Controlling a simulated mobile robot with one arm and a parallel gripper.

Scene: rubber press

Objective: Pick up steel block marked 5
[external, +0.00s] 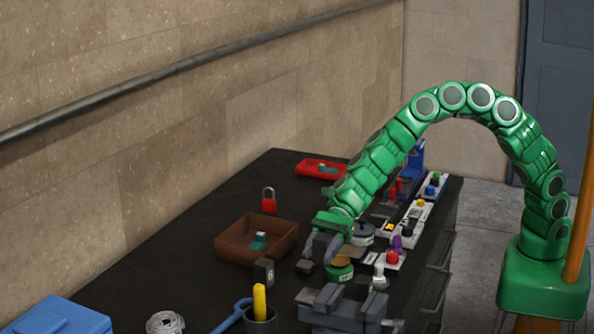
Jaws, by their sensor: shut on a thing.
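My gripper (319,251) is low over the dark bench, in front of the brown tray's right side. It is shut on a small grey block that is mostly hidden between its jaws. I cannot read a mark on it, nor tell whether it touches the bench. A separate dark block (264,272) with a pale mark stands on the bench to the left of my gripper. The mark is too small to read surely.
A brown tray (228,249) stands left of my gripper, with a red padlock (269,203) behind it. A green tin (340,272), grey vise (335,312) and cup with a yellow marker (260,304) are close in front. Switch panels line the right edge.

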